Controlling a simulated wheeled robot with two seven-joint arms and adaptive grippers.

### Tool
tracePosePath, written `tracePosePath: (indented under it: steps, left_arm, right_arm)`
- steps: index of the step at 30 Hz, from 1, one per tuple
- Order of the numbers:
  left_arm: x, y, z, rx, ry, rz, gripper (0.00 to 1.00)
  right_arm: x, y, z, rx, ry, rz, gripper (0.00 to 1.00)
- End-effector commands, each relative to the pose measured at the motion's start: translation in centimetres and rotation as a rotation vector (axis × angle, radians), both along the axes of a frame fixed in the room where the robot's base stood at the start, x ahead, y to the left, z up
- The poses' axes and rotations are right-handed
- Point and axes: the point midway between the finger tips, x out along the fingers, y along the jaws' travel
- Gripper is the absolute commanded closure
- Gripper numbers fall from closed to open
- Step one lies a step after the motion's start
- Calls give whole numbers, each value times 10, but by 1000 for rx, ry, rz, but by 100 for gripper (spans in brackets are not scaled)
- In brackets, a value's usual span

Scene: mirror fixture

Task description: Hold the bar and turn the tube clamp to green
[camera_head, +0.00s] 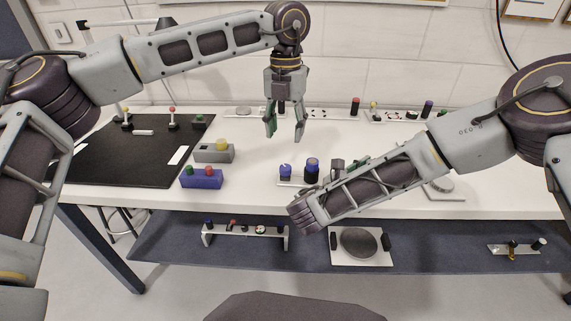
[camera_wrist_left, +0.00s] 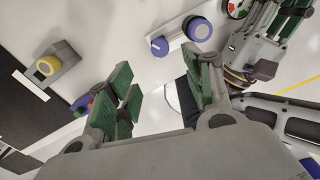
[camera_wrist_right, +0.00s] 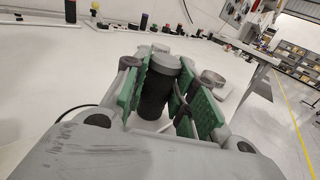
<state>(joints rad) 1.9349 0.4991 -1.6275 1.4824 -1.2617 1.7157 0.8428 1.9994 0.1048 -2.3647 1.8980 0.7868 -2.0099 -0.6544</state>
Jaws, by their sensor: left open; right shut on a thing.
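My right gripper (camera_wrist_right: 168,88) is shut on a dark upright cylinder with a grey top, which looks like the bar (camera_wrist_right: 154,98). Its green pads lie on both sides of it. In the head view that gripper is mostly hidden behind my right forearm. My left gripper (camera_head: 285,133) is open and empty, pointing down above the white table. It also shows in the left wrist view (camera_wrist_left: 165,85), with a wide gap between its green pads. A round dial with red and green parts (camera_wrist_left: 237,8) sits near my right gripper in the left wrist view. I cannot tell which part is the tube clamp.
Two blue knobs (camera_head: 312,168) stand on a plate left of my right gripper. A grey box with a yellow button (camera_head: 215,151) and a blue box with red and green buttons (camera_head: 203,177) are further left. A black mat (camera_head: 125,165) covers the table's left end.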

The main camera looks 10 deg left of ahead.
Motion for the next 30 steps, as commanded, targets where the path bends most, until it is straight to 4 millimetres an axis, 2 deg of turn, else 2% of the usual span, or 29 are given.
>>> tracePosePath:
  steps: [8,24,30]
  left_arm:
    - [0,1,-27,1,2,0,49]
    - [0,1,-96,1,1,0,49]
    - [0,1,-111,0,1,0,49]
  right_arm:
    - [0,0,0,0,-1,0,100]
    - [0,0,0,0,-1,0,100]
    - [0,0,0,0,-1,0,100]
